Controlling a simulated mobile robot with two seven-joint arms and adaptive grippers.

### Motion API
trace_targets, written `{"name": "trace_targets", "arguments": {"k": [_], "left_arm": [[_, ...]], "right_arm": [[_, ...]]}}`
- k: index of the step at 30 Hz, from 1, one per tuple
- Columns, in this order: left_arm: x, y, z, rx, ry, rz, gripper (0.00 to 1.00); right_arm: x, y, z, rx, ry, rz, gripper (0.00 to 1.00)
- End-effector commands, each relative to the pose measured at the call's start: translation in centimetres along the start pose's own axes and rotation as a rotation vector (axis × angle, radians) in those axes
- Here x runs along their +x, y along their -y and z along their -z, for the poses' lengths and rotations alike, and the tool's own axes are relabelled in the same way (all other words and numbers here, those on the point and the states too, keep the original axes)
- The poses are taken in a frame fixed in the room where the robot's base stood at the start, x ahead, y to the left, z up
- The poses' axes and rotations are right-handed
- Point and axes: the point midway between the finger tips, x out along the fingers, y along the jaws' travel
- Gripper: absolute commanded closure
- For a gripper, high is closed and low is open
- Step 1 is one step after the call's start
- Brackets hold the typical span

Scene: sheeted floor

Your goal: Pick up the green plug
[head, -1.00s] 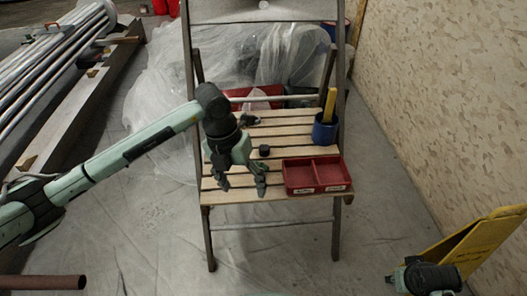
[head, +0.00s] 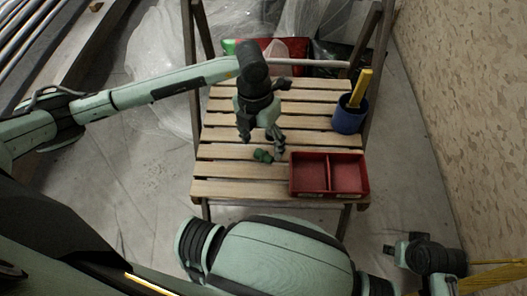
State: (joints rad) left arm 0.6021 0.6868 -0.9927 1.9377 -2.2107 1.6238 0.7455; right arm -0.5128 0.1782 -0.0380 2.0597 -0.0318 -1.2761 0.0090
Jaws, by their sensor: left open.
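The green plug (head: 262,156) is a small green piece with dark parts. It lies on the slatted wooden seat (head: 240,188), left of the red tray. My left gripper (head: 263,142) points down just behind and above it, its dark fingers apart with nothing seen between them. The fingers look close to the plug; I cannot tell whether they touch it. Part of the seat behind the fingers is hidden.
A red two-compartment tray (head: 328,160) sits at the seat's front right. A blue cup (head: 349,116) holding a yellow-handled tool (head: 361,88) stands behind it. A small dark object (head: 284,84) lies at the back. The seat's left front is clear. A patterned wall (head: 470,120) stands right.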

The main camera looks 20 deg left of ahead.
Motion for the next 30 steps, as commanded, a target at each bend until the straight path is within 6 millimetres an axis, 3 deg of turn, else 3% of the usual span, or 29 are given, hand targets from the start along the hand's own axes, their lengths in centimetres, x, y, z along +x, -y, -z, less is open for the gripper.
{"name": "trace_targets", "arguments": {"k": [7, 16, 27, 30], "left_arm": [[3.6, -0.1, -0.1, -0.002, -0.003, 0.000, 0.32], [4.2, -0.1, -0.2, 0.000, 0.000, 0.000, 0.32], [4.2, -0.1, -0.2, -0.001, 0.000, 0.000, 0.76], [4.2, -0.1, -0.2, -0.001, 0.000, 0.000, 0.80]], "right_arm": [[0.3, 0.1, -0.1, 0.000, 0.002, 0.002, 0.60], [0.3, 0.1, -0.1, 0.001, 0.003, 0.002, 0.60], [0.3, 0.1, -0.1, 0.001, 0.002, 0.002, 0.60], [0.3, 0.1, -0.1, 0.001, 0.002, 0.002, 0.60]]}}
